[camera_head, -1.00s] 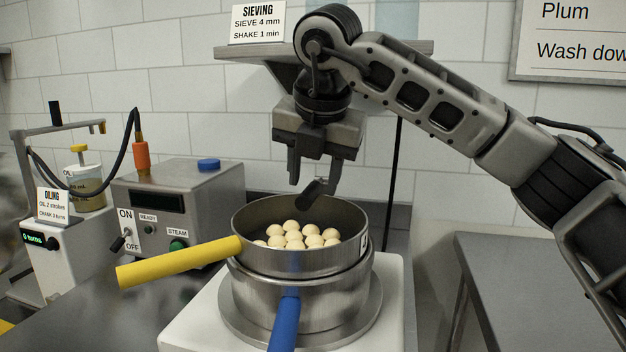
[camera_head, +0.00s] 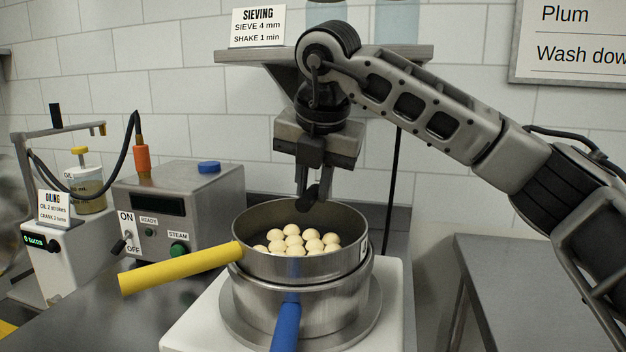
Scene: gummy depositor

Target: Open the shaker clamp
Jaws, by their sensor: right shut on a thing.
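A steel sieve (camera_head: 300,267) with a yellow handle (camera_head: 180,268) holds several pale round balls. It sits on a steel pan (camera_head: 330,312) with a blue handle (camera_head: 286,325), on the shaker's round plate (camera_head: 368,318) and white base (camera_head: 392,290). The dark clamp lever (camera_head: 312,195) stands at the sieve's back rim. My right gripper (camera_head: 313,190) points down there, its fingers shut on the lever. The fingers hide part of the lever, and the sieve hides its lower end. My left gripper is out of view.
A steam box (camera_head: 200,195) with switches and a hose stands left. An oiling unit (camera_head: 65,245) is farther left. A shelf (camera_head: 260,55) with a sieving sign (camera_head: 258,26) hangs behind my right arm. A steel table (camera_head: 540,285) lies at right.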

